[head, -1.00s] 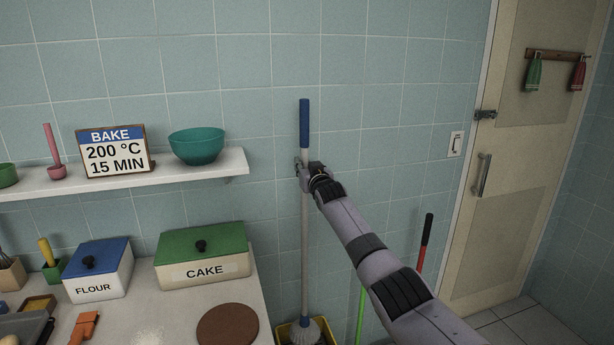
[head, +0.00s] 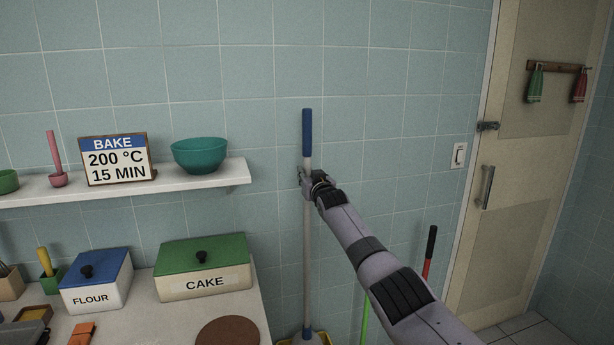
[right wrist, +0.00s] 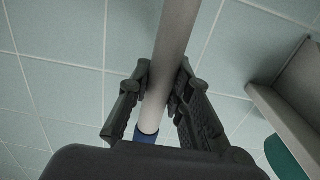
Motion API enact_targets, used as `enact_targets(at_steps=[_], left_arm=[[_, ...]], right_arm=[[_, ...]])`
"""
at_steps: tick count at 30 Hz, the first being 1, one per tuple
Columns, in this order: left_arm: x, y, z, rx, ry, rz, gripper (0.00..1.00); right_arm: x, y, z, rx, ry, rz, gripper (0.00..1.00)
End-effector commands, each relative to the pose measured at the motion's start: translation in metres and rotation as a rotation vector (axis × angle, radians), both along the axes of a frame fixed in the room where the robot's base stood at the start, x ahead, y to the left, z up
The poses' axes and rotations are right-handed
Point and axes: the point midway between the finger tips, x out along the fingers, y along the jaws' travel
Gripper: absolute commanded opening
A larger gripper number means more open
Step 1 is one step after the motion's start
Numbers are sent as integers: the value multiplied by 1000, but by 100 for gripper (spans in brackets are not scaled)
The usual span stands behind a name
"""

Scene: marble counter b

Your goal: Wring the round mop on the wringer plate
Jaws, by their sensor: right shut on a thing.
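The mop (head: 307,240) stands upright in the head view, with a grey pole and a blue grip at its top. Its head is cut by the lower edge, at a yellow bucket (head: 288,341) of which only a sliver of rim shows. The wringer plate cannot be seen. My right gripper (head: 304,178) is shut around the pole just below the blue grip. In the right wrist view the two fingers (right wrist: 157,88) close on the grey pole (right wrist: 176,30), with the blue grip (right wrist: 146,136) beyond them. My left gripper is not in view.
A shelf (head: 200,178) with a teal bowl (head: 200,155) is left of the mop. Below it, the counter (head: 170,320) holds a cake box (head: 203,284) and a flour box (head: 93,298). Red (head: 429,250) and green (head: 364,318) poles stand to the right, near the door (head: 497,240).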

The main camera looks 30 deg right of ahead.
Motion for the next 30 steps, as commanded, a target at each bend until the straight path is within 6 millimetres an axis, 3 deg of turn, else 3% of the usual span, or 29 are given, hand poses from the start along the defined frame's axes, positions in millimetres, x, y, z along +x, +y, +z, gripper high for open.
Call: enact_targets(at_steps=[30], left_arm=[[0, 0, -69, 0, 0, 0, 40]], right_arm=[[1, 0, -81, 0, -6, 1, 0]])
